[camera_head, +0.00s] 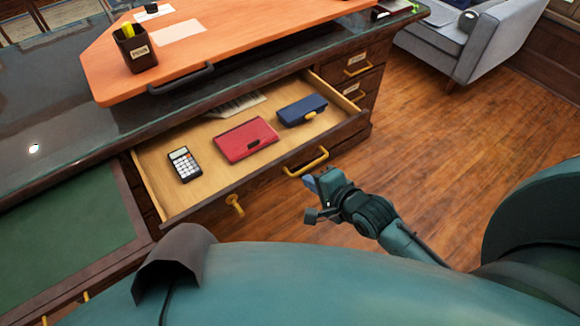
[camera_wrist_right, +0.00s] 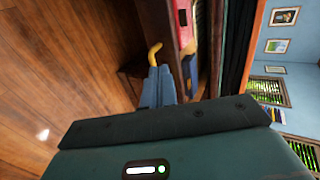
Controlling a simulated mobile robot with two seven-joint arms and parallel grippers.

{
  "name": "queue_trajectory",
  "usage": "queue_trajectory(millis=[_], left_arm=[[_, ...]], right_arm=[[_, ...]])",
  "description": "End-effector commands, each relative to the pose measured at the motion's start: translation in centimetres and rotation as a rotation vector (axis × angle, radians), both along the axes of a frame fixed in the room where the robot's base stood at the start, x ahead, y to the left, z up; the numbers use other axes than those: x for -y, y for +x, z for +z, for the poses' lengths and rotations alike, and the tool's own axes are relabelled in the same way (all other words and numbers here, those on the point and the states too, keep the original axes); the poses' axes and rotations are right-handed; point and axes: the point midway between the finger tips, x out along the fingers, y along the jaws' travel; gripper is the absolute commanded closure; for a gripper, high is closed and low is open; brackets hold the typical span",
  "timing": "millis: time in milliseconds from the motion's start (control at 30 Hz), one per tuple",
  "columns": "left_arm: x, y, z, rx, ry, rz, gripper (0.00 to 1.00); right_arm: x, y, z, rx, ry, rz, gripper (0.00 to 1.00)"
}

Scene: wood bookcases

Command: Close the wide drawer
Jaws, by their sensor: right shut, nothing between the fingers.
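The wide drawer (camera_head: 212,203) is pulled out from under the dark desk in the head view. It holds a calculator (camera_head: 185,164), a red case (camera_head: 246,139), a blue case (camera_head: 302,110) and some paper. My right gripper (camera_head: 308,185) is shut and empty, just in front of the drawer front near the handle. In the right wrist view the gripper's blue fingers (camera_wrist_right: 158,86) point toward a yellow handle end (camera_wrist_right: 154,50); I cannot tell whether they touch. My left gripper is not in view.
Smaller drawers with yellow handles (camera_head: 357,66) are to the right. An orange desktop panel (camera_head: 200,50) with a pen cup (camera_head: 136,48) is above. A grey sofa (camera_head: 470,40) stands at the upper right. Wood floor (camera_head: 440,130) is clear on the right.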

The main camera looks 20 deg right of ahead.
Motion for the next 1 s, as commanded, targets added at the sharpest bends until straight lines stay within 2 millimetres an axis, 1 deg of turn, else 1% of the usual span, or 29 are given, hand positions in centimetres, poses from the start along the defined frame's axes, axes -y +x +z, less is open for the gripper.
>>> queue_trajectory(millis=[33, 200, 300, 433, 600, 1000], left_arm=[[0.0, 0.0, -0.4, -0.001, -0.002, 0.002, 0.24], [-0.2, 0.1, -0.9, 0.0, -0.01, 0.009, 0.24], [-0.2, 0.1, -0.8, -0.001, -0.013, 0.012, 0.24], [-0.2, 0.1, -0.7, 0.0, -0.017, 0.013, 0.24], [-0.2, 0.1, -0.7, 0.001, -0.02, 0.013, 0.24], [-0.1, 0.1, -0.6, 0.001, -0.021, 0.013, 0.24]], right_arm=[[-0.3, 1.1, -0.7, 0.003, 0.001, 0.0, 1.0], [-1.3, 4.0, -2.5, 0.001, -0.001, 0.001, 1.0], [-1.8, 5.5, -2.3, 0.003, -0.001, 0.001, 1.0], [-2.3, 6.9, -2.4, 0.002, 0.0, 0.001, 1.0], [-2.5, 7.6, -2.4, 0.001, -0.001, 0.001, 1.0], [-2.6, 7.7, -2.4, 0.0, 0.0, 0.001, 1.0]])
